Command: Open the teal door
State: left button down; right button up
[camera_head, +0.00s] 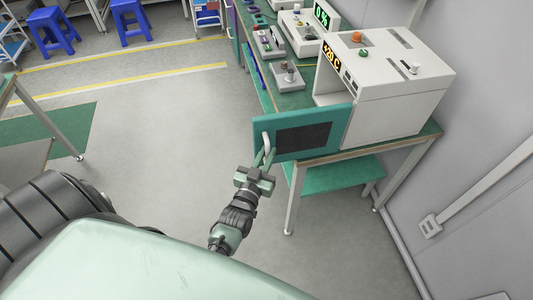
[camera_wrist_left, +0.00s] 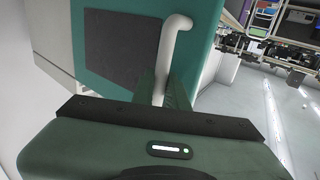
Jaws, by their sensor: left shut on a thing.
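The teal door (camera_head: 342,121) with a dark panel stands partly swung out from the front of the white oven-like box (camera_head: 396,90), and the box's opening shows behind it. Its white handle (camera_head: 264,143) is at the door's left edge. My left gripper (camera_head: 264,156) is shut on the handle. In the left wrist view the teal door (camera_wrist_left: 135,75) fills the upper left, and the white handle (camera_wrist_left: 171,45) runs down between the fingers of my left gripper (camera_wrist_left: 163,90). My right gripper is not in view.
The box stands on a green-topped table (camera_head: 405,138) with a lower shelf (camera_head: 335,175). Small devices, including a grey one with a knob (camera_head: 289,76), stand farther back on it. A grey wall is close on the right. The floor left of the door is clear.

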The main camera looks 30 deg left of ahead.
pick_arm(q)
jog(key=shift+w+d+r, duration=0.1)
jog(key=shift+d+r, duration=0.05)
jog(key=c, duration=1.4)
grip_release()
jog(key=shift+w+d, duration=0.1)
jog(key=shift+d, duration=0.05)
jog(key=shift+s, duration=0.2)
jog(key=shift+s+f, duration=0.25)
jog(key=shift+s, duration=0.05)
jog(key=s+d+b, duration=0.1)
jog(key=s, duration=0.6)
jog(key=shift+r+b, duration=0.15)
jog(key=shift+b, duration=0.25)
